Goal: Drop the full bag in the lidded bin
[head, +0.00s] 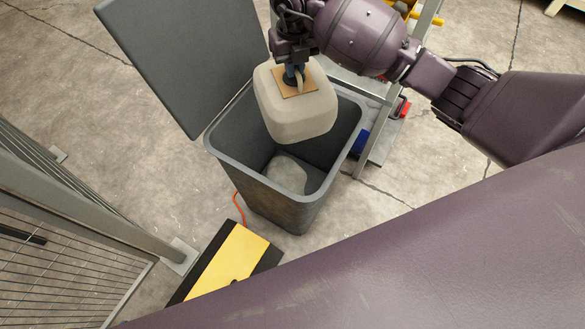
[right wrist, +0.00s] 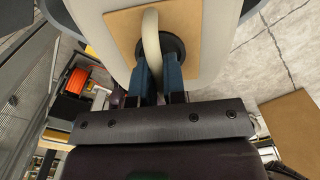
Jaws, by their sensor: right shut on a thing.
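The full bag (head: 292,115) is a pale beige, rounded block with a tan square patch and a loop handle on top. It hangs upright over the open mouth of the dark grey bin (head: 275,207), partly hiding its far rim. The bin's lid (head: 185,60) stands open at the back left. My right gripper (head: 293,78) is shut on the bag's handle from above. My left gripper is not in view.
A yellow and black pedal or plate (head: 230,262) lies on the floor in front of the bin, with a red cable. A wire fence (head: 60,245) stands at the left. A metal frame (head: 380,125) stands close to the bin's right side.

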